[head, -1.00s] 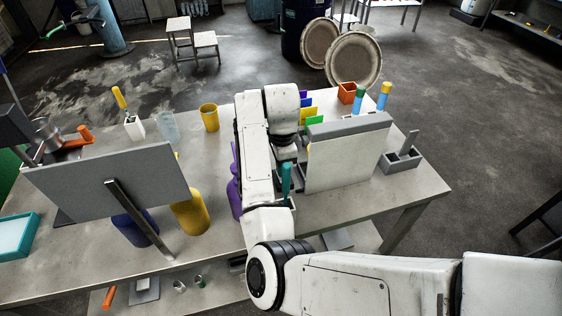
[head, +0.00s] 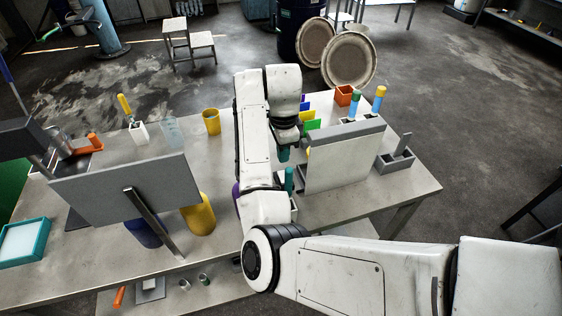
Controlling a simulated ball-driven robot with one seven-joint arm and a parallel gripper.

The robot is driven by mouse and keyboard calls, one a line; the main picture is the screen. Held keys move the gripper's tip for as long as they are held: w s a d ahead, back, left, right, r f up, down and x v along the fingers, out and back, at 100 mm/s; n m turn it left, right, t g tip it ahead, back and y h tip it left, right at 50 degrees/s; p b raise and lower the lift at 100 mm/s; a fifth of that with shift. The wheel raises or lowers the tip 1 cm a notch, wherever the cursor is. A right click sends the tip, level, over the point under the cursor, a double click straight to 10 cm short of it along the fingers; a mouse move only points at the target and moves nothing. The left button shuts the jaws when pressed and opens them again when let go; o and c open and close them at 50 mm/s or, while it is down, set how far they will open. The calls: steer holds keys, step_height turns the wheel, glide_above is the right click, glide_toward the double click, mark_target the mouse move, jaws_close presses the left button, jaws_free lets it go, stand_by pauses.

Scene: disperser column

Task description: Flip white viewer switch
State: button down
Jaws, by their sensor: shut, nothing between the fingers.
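The white viewer appears to be the upright white panel with a thick grey top (head: 343,160), standing on the bench right of my arm. I see its broad plain side and cannot make out a switch. My gripper (head: 283,154) points down just left of the panel's upper left edge. It is shut and empty; its fingertips are small and partly hidden by my arm. I cannot tell whether it touches the panel. A teal upright handle (head: 289,179) stands just in front of it, close to the panel's left edge.
Coloured cards (head: 312,124) stand behind the panel. A grey holder (head: 394,162) is at its right. A grey tilted board (head: 125,187), a yellow bottle (head: 199,215) and a yellow cup (head: 211,122) are left. Bare bench (head: 200,160) lies between the board and my arm.

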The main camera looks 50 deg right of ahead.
step_height(320, 180, up, 7)
steer(key=p, duration=0.1)
steer(key=shift+f, duration=0.1)
stand_by(0.4)
steer(key=n+b, duration=0.1)
steer(key=n, duration=0.5)
steer(key=n+b, duration=0.1)
steer(key=n, duration=0.5)
steer(key=w+n+b, duration=0.1)
steer(key=n, duration=0.5)
steer(key=shift+d+b, duration=0.3)
steer(key=shift+d, duration=0.1)
